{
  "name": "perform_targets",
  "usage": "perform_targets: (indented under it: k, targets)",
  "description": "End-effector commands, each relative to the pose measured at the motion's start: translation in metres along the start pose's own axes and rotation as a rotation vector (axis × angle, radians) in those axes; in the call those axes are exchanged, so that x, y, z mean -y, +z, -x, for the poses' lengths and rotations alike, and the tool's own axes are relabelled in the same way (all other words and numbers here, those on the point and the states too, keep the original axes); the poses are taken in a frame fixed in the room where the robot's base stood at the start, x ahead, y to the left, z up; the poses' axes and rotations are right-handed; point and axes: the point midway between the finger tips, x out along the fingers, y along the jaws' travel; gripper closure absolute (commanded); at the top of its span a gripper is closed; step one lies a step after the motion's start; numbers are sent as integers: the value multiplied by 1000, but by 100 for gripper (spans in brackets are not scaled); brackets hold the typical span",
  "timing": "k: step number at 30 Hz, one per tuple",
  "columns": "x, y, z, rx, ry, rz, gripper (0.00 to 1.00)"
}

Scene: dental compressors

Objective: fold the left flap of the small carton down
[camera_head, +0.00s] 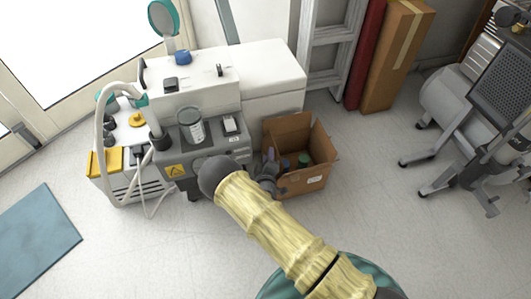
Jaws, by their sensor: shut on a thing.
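The small carton (305,180) is an open brown cardboard box on the floor in the middle of the head view. Its back flap (288,128) and right flap (323,143) stand up. Several small items, one with a green top (304,160), are inside. My gripper (270,160) is at the carton's left side, shut at the left flap. The flap is mostly hidden by my gripper and wrist, so its exact angle is unclear.
A white and grey compressor unit (275,75) stands directly behind and left of the carton. A grey ladder (325,45), a red panel (366,55) and a tall cardboard box (397,60) lean at the back. A wheeled machine (455,110) stands right. The floor between is clear.

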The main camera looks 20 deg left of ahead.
Motion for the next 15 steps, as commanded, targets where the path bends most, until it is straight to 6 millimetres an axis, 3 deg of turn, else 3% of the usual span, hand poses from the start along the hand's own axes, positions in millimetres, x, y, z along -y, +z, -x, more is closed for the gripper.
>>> perform_targets:
  k: [15]
  targets:
    - [0,4,-1,2,-29,-60,91]
